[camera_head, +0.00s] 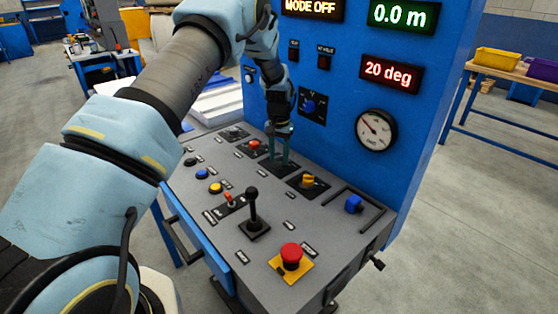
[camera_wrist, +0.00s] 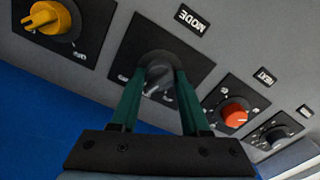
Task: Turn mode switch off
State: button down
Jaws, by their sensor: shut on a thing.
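The mode switch is a grey knob (camera_wrist: 158,78) on a black square plate (camera_wrist: 192,60), beside a label reading MODE in the wrist view. My gripper (camera_wrist: 160,75) has its two green fingers on either side of this knob, shut on it. In the head view my gripper (camera_head: 280,160) reaches down to the console's back row, and its fingers hide most of the knob. The display (camera_head: 311,8) at the top of the blue panel reads MODE OFF.
An orange-red knob (camera_wrist: 234,115) and a yellow knob (camera_wrist: 45,18) flank the switch. A black joystick (camera_head: 252,208), a red mushroom button (camera_head: 291,254) and a blue handle (camera_head: 353,204) stand up from the console. The blue panel (camera_head: 345,110) rises close behind my gripper.

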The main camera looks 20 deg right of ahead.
aim_at(279, 156)
jog(key=shift+n+b, duration=0.6)
jog(key=shift+n, duration=1.2)
jog(key=shift+c, duration=2)
grip_release()
jog(key=shift+r, duration=0.1)
notch_tip(279, 156, up, 11)
jog(key=b, duration=0.2)
jog(key=shift+b, duration=0.3)
